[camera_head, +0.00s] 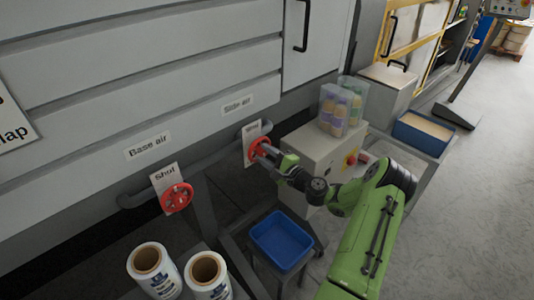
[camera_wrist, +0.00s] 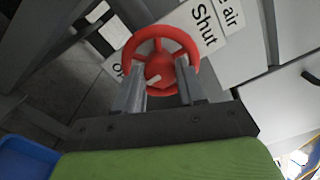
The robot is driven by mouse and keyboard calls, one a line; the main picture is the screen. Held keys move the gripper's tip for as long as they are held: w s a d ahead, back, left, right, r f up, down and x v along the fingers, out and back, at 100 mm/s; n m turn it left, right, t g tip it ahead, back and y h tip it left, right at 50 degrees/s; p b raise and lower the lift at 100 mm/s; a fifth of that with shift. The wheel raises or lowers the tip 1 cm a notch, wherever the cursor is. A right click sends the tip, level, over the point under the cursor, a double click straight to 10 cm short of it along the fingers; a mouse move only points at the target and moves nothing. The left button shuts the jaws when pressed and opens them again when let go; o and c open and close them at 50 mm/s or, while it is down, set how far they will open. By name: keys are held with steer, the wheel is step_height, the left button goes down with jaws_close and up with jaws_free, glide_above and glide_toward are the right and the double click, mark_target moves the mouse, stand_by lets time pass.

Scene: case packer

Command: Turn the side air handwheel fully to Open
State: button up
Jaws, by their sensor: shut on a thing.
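The side air handwheel (camera_head: 257,148) is a red wheel on the pipe below the "Side air" label (camera_head: 237,103). In the wrist view the red wheel (camera_wrist: 160,45) sits right at my fingertips, with a white pointer mark on its hub. Its plate (camera_wrist: 205,25) reads "Shut" on the upper right; lettering starting with "O" shows at the lower left, partly hidden behind the wheel. My gripper (camera_wrist: 162,85) is shut on the wheel, a finger on each side of the hub. In the head view my gripper (camera_head: 268,157) reaches the wheel from the right.
The base air handwheel (camera_head: 176,197), also red, is at lower left with a "Shut" plate. A grey box (camera_head: 315,150) with a red button and bottles on top stands close to my arm. A blue tray (camera_head: 281,240) and two rolls (camera_head: 152,270) lie below.

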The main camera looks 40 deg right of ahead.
steer(key=shift+f+m, duration=0.1)
steer(key=shift+m, duration=0.2)
steer(key=o, duration=1.1)
steer(key=shift+c, duration=0.2)
steer(key=s+d, duration=0.2)
steer(key=s, duration=1.3)
steer(key=shift+s+b, duration=0.35)
